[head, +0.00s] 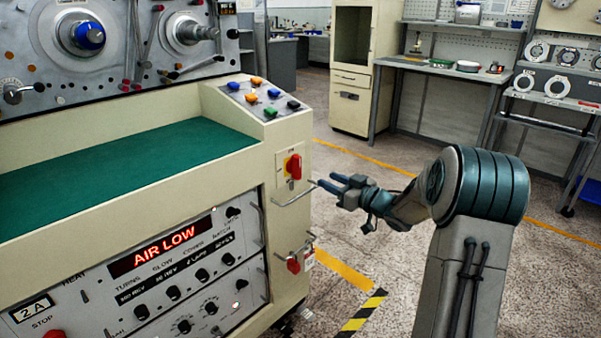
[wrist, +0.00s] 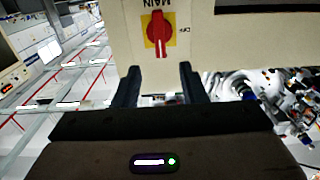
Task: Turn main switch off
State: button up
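The main switch (head: 293,167) is a red rotary knob on a yellow plate, on the cream end panel of the winding machine. In the head view its handle looks roughly upright. In the wrist view the main switch (wrist: 160,30) is straight ahead, with the word MAIN upside down above it and a small label, apparently OFF, at its right. My gripper (head: 327,181) is just right of the panel, apart from the switch. In the wrist view my gripper (wrist: 158,74) is open and empty, its fingers to either side below the switch.
A metal bar handle (head: 293,197) sticks out just below the switch, close to my fingertips. A red valve-like part (head: 293,265) sits lower on the panel. Coloured buttons (head: 262,97) are above.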

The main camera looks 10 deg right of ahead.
aim_at(300, 167)
jog(key=b+x, duration=0.1)
jog(key=x, duration=1.1)
jog(key=shift+b, duration=0.35)
